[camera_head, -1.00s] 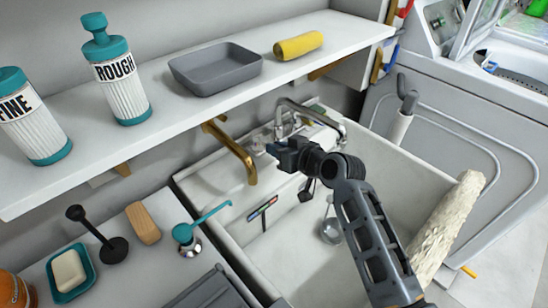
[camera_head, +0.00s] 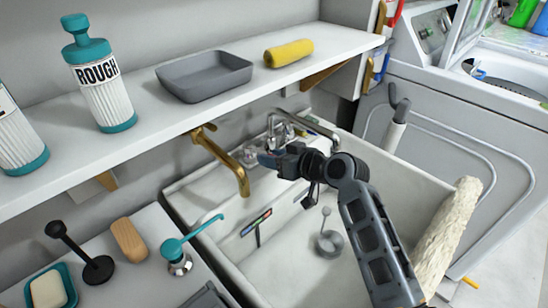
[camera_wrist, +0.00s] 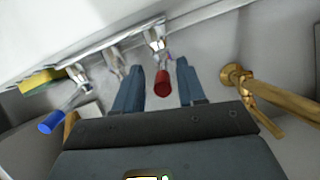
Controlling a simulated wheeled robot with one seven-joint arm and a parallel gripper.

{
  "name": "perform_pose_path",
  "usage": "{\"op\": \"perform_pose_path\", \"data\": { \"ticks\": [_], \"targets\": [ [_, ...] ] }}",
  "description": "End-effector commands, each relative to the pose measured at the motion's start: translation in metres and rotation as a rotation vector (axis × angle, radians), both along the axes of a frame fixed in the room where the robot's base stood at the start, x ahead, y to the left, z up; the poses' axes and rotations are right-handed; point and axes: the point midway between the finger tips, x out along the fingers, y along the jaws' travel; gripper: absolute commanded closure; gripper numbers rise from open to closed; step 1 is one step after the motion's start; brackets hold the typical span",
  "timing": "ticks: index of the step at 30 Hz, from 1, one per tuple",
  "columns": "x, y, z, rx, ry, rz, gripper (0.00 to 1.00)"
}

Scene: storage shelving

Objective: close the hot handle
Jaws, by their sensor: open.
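The hot handle (camera_wrist: 161,84), a red-tipped lever on the chrome faucet (camera_wrist: 115,62), shows in the wrist view between the fingers of my open gripper (camera_wrist: 160,82). The fingers stand on either side of it, and I cannot tell if either touches it. A blue-tipped handle (camera_wrist: 55,120) is to the left in the wrist view. In the head view my gripper (camera_head: 264,159) is in front of the faucet (camera_head: 312,128) above the sink (camera_head: 290,265), and the red tip is hidden or too small to make out.
A brass tap (camera_head: 228,165) stands close left of my gripper in the head view; it also shows at right in the wrist view (camera_wrist: 262,98). A shelf (camera_head: 130,155) with bottles, a grey tray (camera_head: 205,76) and a yellow roll (camera_head: 289,53) hangs above.

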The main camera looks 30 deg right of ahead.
Motion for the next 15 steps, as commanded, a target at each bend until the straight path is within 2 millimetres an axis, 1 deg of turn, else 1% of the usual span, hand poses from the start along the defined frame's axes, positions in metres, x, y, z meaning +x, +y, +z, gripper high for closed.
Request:
{"op": "perform_pose_path", "data": {
  "ticks": [4, 7, 11, 15],
  "targets": [
    [-0.001, 0.0, 0.0, 0.0, 0.0, 0.001, 0.6],
    [-0.006, -0.002, 0.003, 0.0, -0.001, 0.0, 0.6],
    [-0.022, -0.008, 0.009, 0.0, -0.001, -0.001, 0.6],
    [-0.043, -0.017, 0.018, 0.001, -0.001, -0.002, 0.6]
  ]
}}
